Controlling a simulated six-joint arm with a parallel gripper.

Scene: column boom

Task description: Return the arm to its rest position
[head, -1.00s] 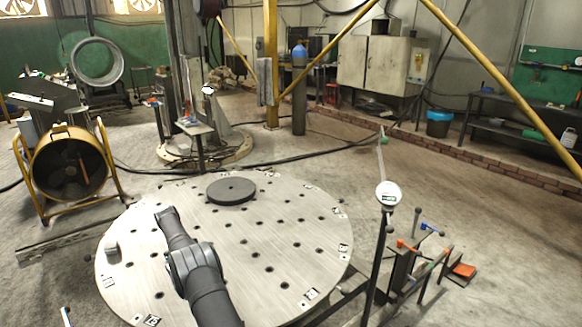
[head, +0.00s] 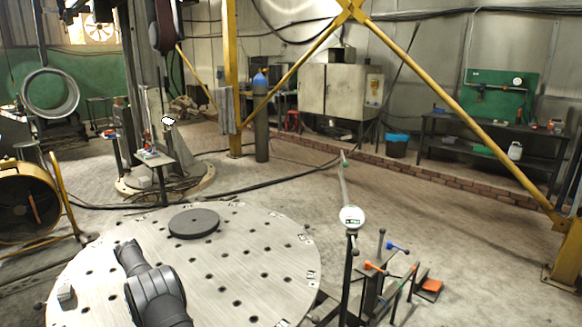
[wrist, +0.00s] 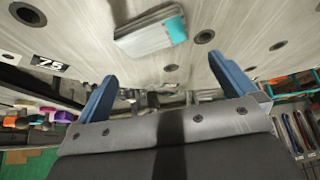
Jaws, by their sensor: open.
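My gripper (wrist: 162,70) shows in the wrist view as two blue fingers spread wide apart, with nothing between them. A grey block with a cyan patch (wrist: 150,32) lies on the perforated round plate (wrist: 90,40), beyond the fingertips and apart from them. In the head view, my dark arm reaches over the left part of the same round plate (head: 270,240). My gripper cannot be made out there. A small grey block (head: 65,290) sits near the plate's left edge.
A dark disc (head: 194,223) lies on the plate near its far edge. A post with a round white head (head: 351,217) and a rack of clamps (head: 385,275) stand right of the plate. A yellow drum fan (head: 28,205) stands at left. Open floor lies at right.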

